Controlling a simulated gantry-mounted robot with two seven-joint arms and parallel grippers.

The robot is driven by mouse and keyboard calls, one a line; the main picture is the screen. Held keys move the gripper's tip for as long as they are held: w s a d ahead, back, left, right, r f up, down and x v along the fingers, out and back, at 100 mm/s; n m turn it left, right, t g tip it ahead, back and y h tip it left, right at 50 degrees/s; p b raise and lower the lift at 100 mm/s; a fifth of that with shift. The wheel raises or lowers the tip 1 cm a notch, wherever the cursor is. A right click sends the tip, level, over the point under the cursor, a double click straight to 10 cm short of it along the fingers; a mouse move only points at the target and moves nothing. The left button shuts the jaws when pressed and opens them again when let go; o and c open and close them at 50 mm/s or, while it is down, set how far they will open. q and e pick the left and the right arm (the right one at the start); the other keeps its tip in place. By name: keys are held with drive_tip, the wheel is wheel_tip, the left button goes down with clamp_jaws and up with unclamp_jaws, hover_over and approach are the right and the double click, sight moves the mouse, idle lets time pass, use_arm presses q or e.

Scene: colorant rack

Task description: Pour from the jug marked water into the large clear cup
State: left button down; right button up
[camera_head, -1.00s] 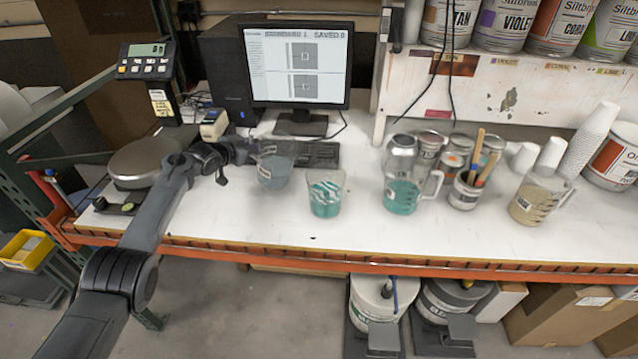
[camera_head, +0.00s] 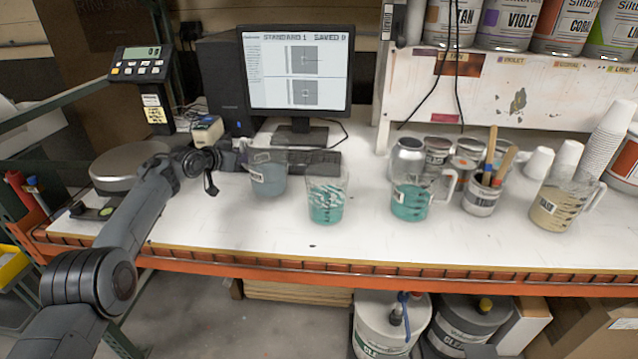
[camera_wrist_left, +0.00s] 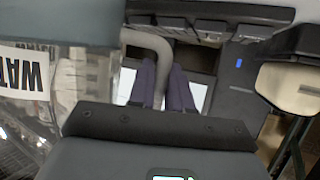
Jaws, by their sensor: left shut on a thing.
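The water jug (camera_head: 268,180) is a clear jug with grey-blue contents, left of the cup in the head view and apart from it. It looks near upright. In the left wrist view its label (camera_wrist_left: 22,73) reads "WAT", upside down. My left gripper (camera_head: 236,158) is shut on the jug's handle (camera_wrist_left: 150,42); the fingers (camera_wrist_left: 161,85) show on either side of it. The large clear cup (camera_head: 327,203) stands on the bench with teal contents and white streaks. Whether the jug touches the bench is unclear. My right gripper is out of view.
A keyboard (camera_head: 313,161) and monitor (camera_head: 297,72) stand behind the jug and cup. A second jug with teal liquid (camera_head: 411,205), a brush pot (camera_head: 481,197) and a beige-filled jug (camera_head: 553,210) stand to the right. A scale (camera_head: 128,165) is at left. The bench front is clear.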

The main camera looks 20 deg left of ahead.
sight(240, 143)
use_arm(q)
drive_tip(key=shift+d+f+b, duration=0.1)
drive_tip(key=shift+f+b, duration=0.2)
drive_tip(key=shift+b, duration=0.75)
drive_tip(key=shift+h, duration=0.3)
wheel_tip(240, 143, up, 5)
drive_tip(key=p, duration=0.5)
